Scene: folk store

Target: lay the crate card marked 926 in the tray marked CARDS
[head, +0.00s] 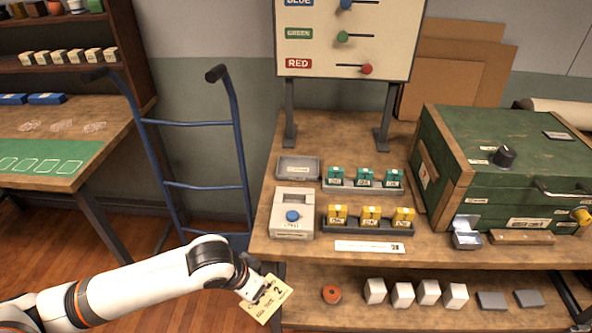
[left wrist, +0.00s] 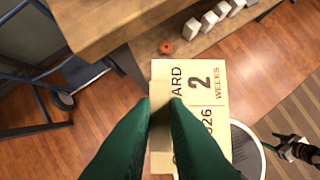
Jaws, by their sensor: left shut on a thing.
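My left gripper (head: 259,287) is shut on a cream card (head: 270,301), held in the air in front of the table's front left corner. In the left wrist view, the card (left wrist: 212,92) sits between the green fingers (left wrist: 163,105). It reads "2 WEEKS" and a number ending in 26; the fingers hide part of its print. A shallow grey tray (head: 283,175) with a small label, too small to read, lies on the table's left side, above and right of the gripper. What looks like my right gripper (left wrist: 282,142) shows small at the right of the left wrist view.
A white box with a blue button (head: 293,196) stands just in front of the grey tray. Racks of green (head: 365,184) and yellow (head: 370,226) blocks are to its right. A blue hand truck (head: 241,165) stands left of the table. A lower shelf (head: 400,317) holds white blocks.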

